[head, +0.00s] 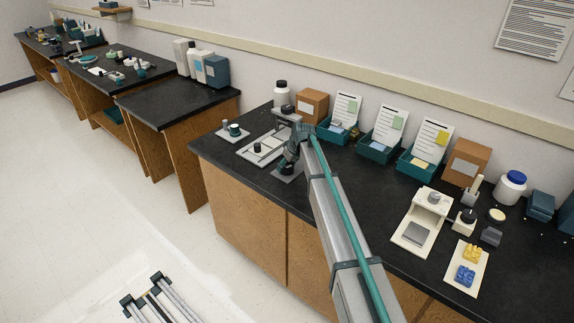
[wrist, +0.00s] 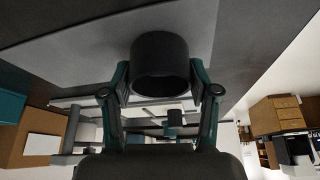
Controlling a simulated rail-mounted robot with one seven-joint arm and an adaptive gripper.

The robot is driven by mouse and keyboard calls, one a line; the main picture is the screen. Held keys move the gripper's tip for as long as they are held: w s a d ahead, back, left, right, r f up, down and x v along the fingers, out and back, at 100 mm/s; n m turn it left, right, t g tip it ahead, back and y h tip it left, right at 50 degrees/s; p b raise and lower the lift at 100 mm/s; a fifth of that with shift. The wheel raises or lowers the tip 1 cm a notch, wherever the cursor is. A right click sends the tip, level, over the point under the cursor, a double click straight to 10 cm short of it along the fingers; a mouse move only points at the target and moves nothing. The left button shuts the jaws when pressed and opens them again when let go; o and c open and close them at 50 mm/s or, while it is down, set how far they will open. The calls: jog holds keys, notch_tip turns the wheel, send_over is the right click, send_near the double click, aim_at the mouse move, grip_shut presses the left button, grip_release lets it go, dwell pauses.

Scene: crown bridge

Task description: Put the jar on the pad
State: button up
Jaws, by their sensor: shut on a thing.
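My gripper (head: 289,160) is over the left part of the black bench, its fingers pointing down. In the wrist view, my gripper (wrist: 161,92) is shut on a dark cylindrical jar (wrist: 160,53), one finger on each side. In the head view the jar is small and hard to separate from the fingers. A grey square pad (head: 287,178) lies on the bench directly below the gripper; it seems to be the grey surface (wrist: 70,55) in the wrist view. I cannot tell whether the jar touches it.
A white tray (head: 246,153) with small items lies just left of the gripper. A white jar with a black lid (head: 281,94) and a cardboard box (head: 312,105) stand behind. Teal bins with cards line the wall. A white stand (head: 411,233) is at the right.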

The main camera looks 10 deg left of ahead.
jog(key=shift+f, duration=0.15)
jog(key=o, duration=1.4)
jog(key=b+v, duration=0.2)
jog(key=v, duration=1)
